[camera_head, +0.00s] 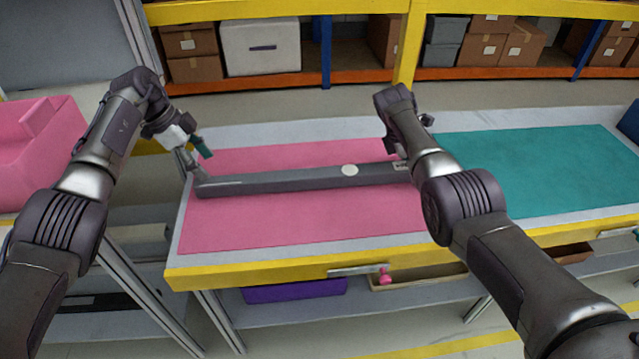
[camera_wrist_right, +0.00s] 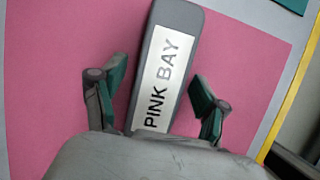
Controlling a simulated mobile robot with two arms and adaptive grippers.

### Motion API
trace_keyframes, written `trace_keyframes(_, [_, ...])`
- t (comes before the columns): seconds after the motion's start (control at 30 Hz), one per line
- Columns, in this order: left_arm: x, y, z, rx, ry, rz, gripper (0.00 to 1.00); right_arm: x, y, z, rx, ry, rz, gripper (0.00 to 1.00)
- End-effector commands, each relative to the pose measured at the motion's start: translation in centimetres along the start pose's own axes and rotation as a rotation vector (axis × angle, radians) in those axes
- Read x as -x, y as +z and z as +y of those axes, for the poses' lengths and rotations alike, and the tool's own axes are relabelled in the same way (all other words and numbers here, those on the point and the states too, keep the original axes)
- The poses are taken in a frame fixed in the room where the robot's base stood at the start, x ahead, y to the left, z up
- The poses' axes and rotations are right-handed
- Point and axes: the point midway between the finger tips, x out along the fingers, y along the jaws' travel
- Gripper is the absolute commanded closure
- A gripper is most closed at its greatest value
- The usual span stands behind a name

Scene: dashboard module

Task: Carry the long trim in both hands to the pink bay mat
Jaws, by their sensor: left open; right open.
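The long grey trim (camera_head: 300,179) lies across the pink bay mat (camera_head: 300,222) and appears to rest on it. In the right wrist view, the trim (camera_wrist_right: 178,40) carries a silver "PINK BAY" label, with the pink mat (camera_wrist_right: 50,60) below. My left gripper (camera_head: 196,160) is open at the trim's left end, one green-padded finger apart from it. My right gripper (camera_wrist_right: 158,92) is open, its fingers on either side of the trim's right end with gaps. In the head view my right arm mostly hides that gripper.
A teal mat (camera_head: 545,170) covers the right of the yellow-edged table (camera_head: 290,268). A pink bin (camera_head: 35,150) stands at left. Shelves with cartons stand behind.

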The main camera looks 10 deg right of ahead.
Motion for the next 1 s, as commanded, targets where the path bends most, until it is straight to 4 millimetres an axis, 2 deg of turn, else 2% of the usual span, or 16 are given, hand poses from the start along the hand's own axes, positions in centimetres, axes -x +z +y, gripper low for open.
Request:
trace_keyframes(0.03, [1.1,0.0,-0.1,-0.001,-0.003,-0.001,0.34,0.0,0.0,0.0,0.0,0.0,0.0,0.26])
trace_keyframes(0.2, [3.4,0.0,0.0,0.001,-0.001,0.0,0.34,0.0,0.0,0.0,0.0,0.0,0.0,0.26])
trace_keyframes(0.43, [4.4,0.0,0.0,0.001,0.001,0.0,0.34,0.9,0.0,0.1,0.0,0.003,0.0,0.26])
trace_keyframes(0.57, [4.4,0.0,0.0,0.001,0.001,0.0,0.34,3.1,0.0,0.1,0.0,0.006,0.0,0.26])
trace_keyframes(0.8, [4.3,0.0,0.0,0.001,0.001,0.0,0.34,8.4,-0.1,0.1,0.0,0.004,0.001,0.26])
trace_keyframes(1.0, [4.3,0.0,0.0,0.001,0.001,0.0,0.34,11.2,0.0,0.1,0.0,0.002,0.0,0.26])
